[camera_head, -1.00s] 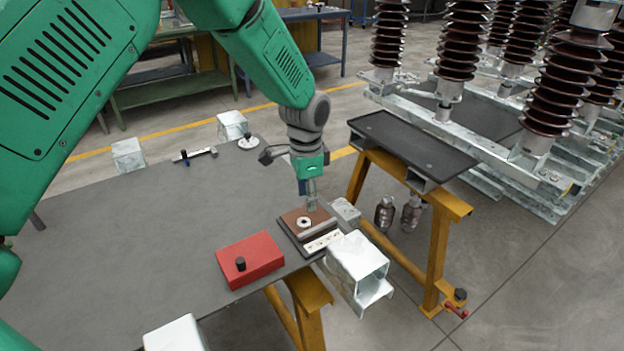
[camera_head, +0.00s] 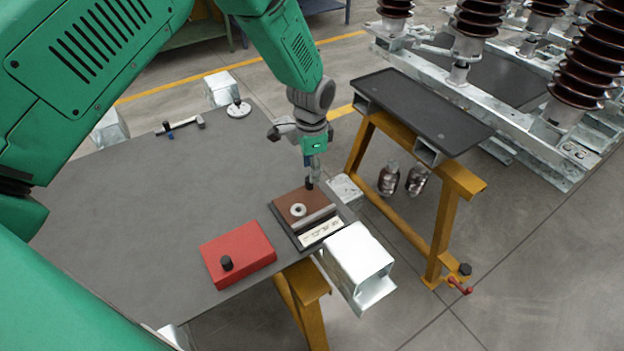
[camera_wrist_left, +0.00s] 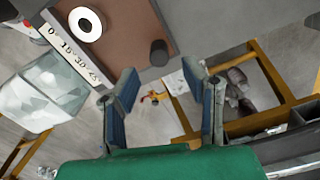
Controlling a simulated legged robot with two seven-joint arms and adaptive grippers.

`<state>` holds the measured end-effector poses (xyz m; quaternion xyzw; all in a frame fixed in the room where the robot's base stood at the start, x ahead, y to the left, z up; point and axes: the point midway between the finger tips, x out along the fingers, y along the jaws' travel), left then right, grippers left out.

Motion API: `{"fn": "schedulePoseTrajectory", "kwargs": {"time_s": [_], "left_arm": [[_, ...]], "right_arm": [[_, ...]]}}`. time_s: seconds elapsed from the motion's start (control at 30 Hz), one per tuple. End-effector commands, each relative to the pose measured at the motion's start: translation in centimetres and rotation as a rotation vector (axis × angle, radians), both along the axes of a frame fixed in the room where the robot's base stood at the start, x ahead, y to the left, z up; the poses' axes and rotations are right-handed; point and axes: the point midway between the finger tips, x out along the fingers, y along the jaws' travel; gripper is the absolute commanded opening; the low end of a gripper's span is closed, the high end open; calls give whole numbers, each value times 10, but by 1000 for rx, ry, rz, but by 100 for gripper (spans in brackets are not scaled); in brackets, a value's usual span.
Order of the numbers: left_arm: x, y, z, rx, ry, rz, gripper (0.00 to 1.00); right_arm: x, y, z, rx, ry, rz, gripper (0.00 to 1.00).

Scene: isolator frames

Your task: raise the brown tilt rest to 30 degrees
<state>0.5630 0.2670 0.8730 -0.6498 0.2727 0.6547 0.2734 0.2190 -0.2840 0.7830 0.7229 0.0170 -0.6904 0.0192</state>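The brown tilt rest (camera_head: 290,203) lies flat, as far as I can see, on its dark base at the bench's right edge. A pale ring (camera_head: 298,210) lies on it. A white scale strip (camera_head: 320,232) runs along its front; in the left wrist view the scale (camera_wrist_left: 72,58) reads 0, 15, 30, 45. A dark knob (camera_head: 309,184) stands at the plate's far corner; it also shows in the left wrist view (camera_wrist_left: 159,52). My left gripper (camera_head: 312,174) is just above the knob. Its blue-padded fingers (camera_wrist_left: 165,95) are apart, with nothing between them. My right gripper is out of view.
A red box (camera_head: 238,255) with a black knob sits left of the rest. Metal blocks (camera_head: 357,262) stand close by on the right. A black-topped yellow stand (camera_head: 425,112) is beyond a floor gap. The bench's middle is clear.

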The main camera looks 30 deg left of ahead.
Motion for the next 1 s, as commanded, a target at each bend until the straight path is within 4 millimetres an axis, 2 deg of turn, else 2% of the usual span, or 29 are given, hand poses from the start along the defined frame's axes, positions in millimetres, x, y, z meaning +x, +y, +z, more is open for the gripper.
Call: {"fn": "schedulePoseTrajectory", "kwargs": {"time_s": [0.1, 0.3, 0.67, 0.7, 0.8, 1.0], "left_arm": [[-2, 0, -22, 0, 1, 0, 39], [-1, 0, -44, -1, -1, 1, 39], [0, -1, -49, 0, -3, 0, 39], [0, 0, -49, 0, -3, 0, 32], [0, 0, -50, -1, -2, 0, 0], [0, 0, -49, 1, -2, 0, 0]], "right_arm": [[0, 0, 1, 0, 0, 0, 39], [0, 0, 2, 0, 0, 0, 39], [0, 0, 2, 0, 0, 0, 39], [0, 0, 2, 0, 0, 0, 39], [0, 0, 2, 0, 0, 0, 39], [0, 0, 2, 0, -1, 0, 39]]}}
